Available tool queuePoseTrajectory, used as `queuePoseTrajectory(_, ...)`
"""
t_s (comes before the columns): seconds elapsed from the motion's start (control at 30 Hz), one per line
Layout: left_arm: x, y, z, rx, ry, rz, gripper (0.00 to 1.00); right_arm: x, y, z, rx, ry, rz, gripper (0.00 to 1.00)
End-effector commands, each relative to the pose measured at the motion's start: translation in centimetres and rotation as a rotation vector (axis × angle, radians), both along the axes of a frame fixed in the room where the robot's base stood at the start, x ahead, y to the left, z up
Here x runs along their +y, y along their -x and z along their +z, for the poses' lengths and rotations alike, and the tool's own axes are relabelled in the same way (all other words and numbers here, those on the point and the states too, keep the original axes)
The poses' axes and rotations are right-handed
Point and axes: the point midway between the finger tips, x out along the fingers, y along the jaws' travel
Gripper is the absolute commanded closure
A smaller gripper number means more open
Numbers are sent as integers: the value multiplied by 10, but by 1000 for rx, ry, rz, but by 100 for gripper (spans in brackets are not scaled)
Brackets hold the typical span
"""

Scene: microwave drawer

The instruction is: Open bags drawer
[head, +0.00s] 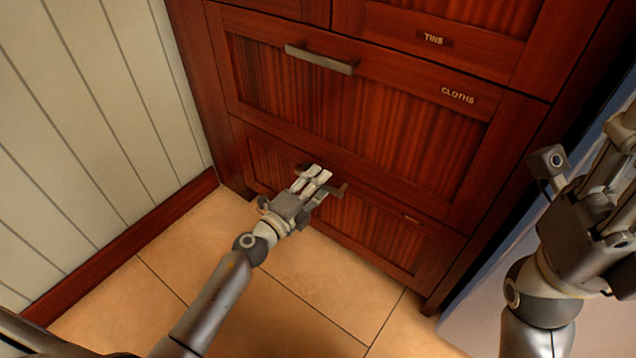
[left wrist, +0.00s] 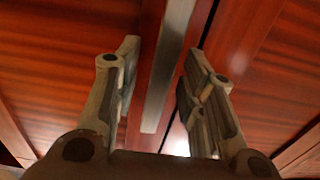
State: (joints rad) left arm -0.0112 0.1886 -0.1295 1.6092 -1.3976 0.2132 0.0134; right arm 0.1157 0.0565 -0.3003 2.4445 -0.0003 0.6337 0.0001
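The bottom drawer (head: 371,228) is shut; the small label (head: 410,218) on its upper right is too small to read. Its metal bar handle (head: 339,190) is partly hidden behind my left gripper (head: 319,174). In the left wrist view the handle (left wrist: 166,70) runs between the two fingers of my left gripper (left wrist: 160,60). Dark gaps show between the handle and each finger, so the fingers are open and straddle it. My right gripper (head: 612,150) is raised at the right edge, away from the drawers; its fingertips are not clear.
Above is a large shut drawer labelled CLOTHS (head: 458,95) with its own handle (head: 321,60). A drawer labelled TINS (head: 433,39) is at the top. A panelled wall (head: 85,130) stands left. The tiled floor (head: 310,280) before the drawers is clear.

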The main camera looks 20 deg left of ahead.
Motion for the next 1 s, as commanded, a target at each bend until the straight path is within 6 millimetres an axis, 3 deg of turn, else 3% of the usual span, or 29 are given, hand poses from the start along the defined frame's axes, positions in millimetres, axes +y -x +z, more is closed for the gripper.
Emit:
queuePoseTrajectory(0.37, -3, -5, 0, 0, -1, -1, 62, 0, 0, 2, -6, 1, -1, 60)
queuePoseTrajectory(0.67, -2, -5, 0, 0, 0, -1, 98, 0, 2, 3, -11, 0, 0, 60)
queuePoseTrajectory(1.0, -2, -5, -1, 1, 0, -1, 100, 0, 1, 2, -7, -3, 1, 60)
